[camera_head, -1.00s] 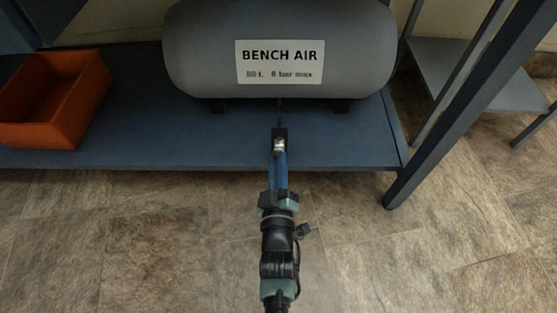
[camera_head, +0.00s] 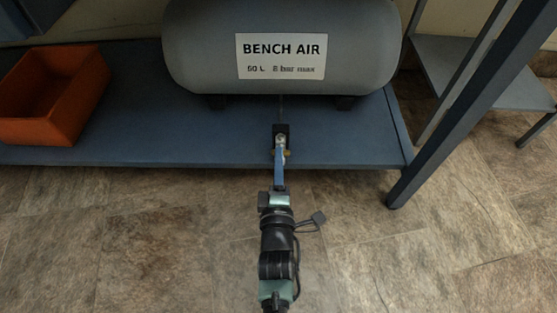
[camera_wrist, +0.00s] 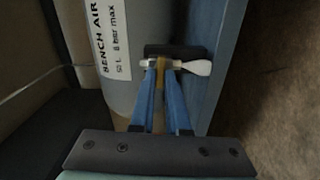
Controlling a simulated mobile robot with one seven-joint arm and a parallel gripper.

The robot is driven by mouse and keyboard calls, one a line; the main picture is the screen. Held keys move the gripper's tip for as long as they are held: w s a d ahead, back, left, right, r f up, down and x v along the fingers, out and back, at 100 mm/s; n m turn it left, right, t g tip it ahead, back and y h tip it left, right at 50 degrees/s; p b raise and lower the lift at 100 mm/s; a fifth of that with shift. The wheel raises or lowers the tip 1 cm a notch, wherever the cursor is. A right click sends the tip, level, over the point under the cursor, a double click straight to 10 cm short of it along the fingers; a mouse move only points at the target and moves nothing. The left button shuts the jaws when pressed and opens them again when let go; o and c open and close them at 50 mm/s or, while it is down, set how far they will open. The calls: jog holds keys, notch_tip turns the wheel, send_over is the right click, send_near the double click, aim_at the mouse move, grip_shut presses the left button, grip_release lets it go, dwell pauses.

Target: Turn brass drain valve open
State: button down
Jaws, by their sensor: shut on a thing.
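My gripper (camera_head: 280,151) reaches to the front edge of the blue shelf, below the tank. Its two blue fingers are shut on the drain valve (camera_head: 281,139), a small fitting with a dark block behind it. In the wrist view the fingertips (camera_wrist: 162,68) close on the middle of the valve's pale handle (camera_wrist: 198,68). One rounded end of the handle sticks out to the right, and a short stub shows on the left. A brass-coloured part shows between the fingers. The fingers hide much of the valve body.
The grey tank (camera_head: 200,60) labelled BENCH AIR lies on the blue shelf (camera_head: 180,135). An orange bin (camera_head: 50,95) stands at the shelf's left. A dark table leg (camera_head: 450,125) slants down at the right. The tiled floor in front is clear.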

jog(key=shift+n, duration=0.5)
jog(key=c, duration=0.9)
grip_release()
jog(key=shift+s, duration=0.15)
jog(key=s+p, duration=0.7)
jog(key=s, duration=0.5)
jog(key=shift+s+p, duration=0.3)
jog(key=shift+s, duration=0.1)
